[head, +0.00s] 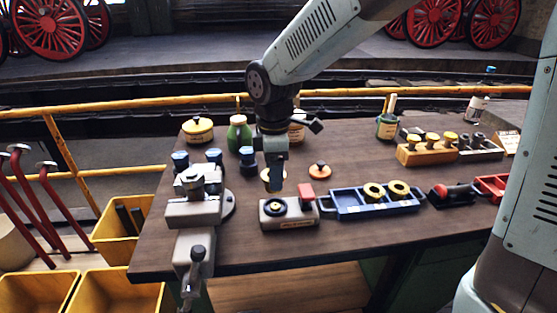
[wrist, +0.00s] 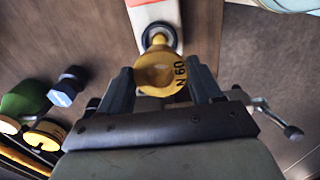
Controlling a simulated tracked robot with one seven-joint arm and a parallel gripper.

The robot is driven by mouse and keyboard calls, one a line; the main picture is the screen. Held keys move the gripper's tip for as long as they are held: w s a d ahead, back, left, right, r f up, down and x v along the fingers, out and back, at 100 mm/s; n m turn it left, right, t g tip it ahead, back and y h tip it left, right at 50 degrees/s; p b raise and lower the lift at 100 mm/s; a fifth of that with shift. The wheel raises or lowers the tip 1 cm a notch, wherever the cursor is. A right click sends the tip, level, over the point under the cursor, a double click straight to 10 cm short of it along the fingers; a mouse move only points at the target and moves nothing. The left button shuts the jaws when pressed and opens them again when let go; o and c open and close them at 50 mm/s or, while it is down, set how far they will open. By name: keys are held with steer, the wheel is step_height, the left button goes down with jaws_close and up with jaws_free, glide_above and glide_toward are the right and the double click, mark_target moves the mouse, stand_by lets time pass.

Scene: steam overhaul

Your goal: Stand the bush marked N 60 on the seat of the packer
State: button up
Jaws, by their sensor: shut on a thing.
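The yellow bush marked N 60 (wrist: 158,75) is between the two fingers of my gripper (wrist: 160,82), which is shut on it. Its lettering faces the wrist camera, and a narrower yellow part shows beyond its wide end. In the head view my gripper (head: 276,180) hangs over the bench and partly hides the bush (head: 266,175). The packer (head: 270,221) is a pale block with a black ring seat (head: 289,208) and a red part at its right end. The bush is above the packer, apart from it as far as I can tell. In the wrist view the seat (wrist: 147,34) shows just beyond the bush.
A grey vice (head: 195,210) stands left of the packer. A blue tray (head: 350,211) with two yellow rings lies right of it. An orange knobbed disc (head: 320,170), a green bottle (head: 239,134) and blue-topped pieces stand behind. Bare bench lies in front.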

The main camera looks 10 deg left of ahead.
steer(key=shift+f, duration=2.35)
steer(key=shift+w+d, duration=0.1)
steer(key=shift+d, duration=0.05)
steer(key=shift+f, duration=1)
stand_by(0.3)
steer(key=o, duration=1.3)
steer(key=shift+o, duration=0.2)
step_height(320, 180, up, 9)
stand_by(0.5)
